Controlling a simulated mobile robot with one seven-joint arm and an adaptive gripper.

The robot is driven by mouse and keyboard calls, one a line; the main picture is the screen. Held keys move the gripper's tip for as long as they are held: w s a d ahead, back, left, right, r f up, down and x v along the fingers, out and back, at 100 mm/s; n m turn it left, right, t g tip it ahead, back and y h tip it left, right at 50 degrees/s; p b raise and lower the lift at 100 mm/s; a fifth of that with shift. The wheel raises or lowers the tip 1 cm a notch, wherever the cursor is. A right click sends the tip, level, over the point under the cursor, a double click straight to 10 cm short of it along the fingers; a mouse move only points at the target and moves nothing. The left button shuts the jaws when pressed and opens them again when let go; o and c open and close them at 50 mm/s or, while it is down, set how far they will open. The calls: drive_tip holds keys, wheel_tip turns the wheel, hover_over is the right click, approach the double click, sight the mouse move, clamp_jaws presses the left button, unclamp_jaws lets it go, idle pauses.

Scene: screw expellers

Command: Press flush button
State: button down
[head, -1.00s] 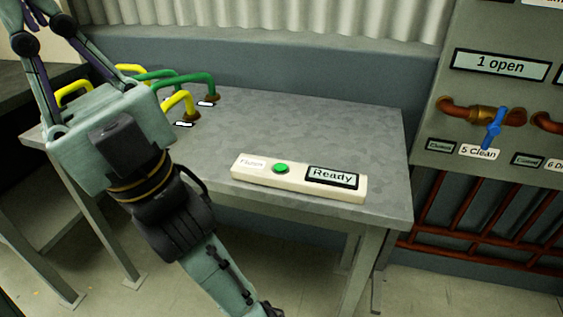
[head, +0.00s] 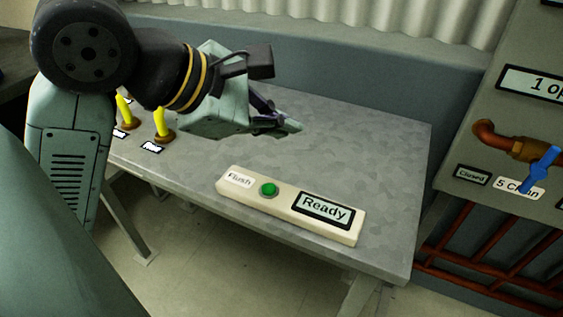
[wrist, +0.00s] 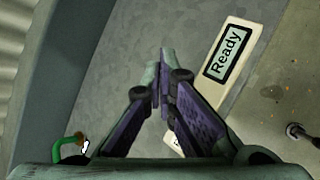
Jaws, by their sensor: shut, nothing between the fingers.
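The flush button is a round green button (head: 268,189) on a cream panel (head: 283,212) lying on the grey table. A "Flush" label (head: 239,180) is to its left and a "Ready" display (head: 324,209) to its right. My gripper (head: 297,127) is shut and empty above the table, behind the button and apart from it in the head view. In the wrist view my gripper's fingertips (wrist: 161,62) meet, and the panel's "Ready" display (wrist: 228,52) shows right of them. The green button is hidden there behind the fingers.
Yellow handles (head: 161,122) stand at the table's left, and a green handle (wrist: 70,145) shows in the wrist view. At right is a wall panel with a blue valve handle (head: 542,170) and brown pipes. The table's surface (head: 375,150) right of my gripper is clear.

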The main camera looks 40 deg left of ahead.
drive_tip(key=shift+s+a+f+g+y, duration=0.15)
drive_tip(key=shift+s+a+f+g, duration=0.1)
drive_tip(key=shift+a, duration=0.15)
drive_tip(key=shift+s+a+f+g+y, duration=0.15)
drive_tip(key=shift+a+f, duration=0.1)
drive_tip(key=shift+a, duration=0.1)
drive_tip(key=b, duration=0.4)
hover_over(271, 191)
wheel_tip(271, 191, down, 8)
drive_tip(key=shift+r, duration=0.2)
drive_tip(key=shift+f+b, duration=0.6)
drive_tip(key=shift+b, duration=0.25)
drive_tip(key=shift+f, duration=0.15)
drive_tip(key=shift+f+b, duration=0.3)
drive_tip(key=shift+b, duration=0.4)
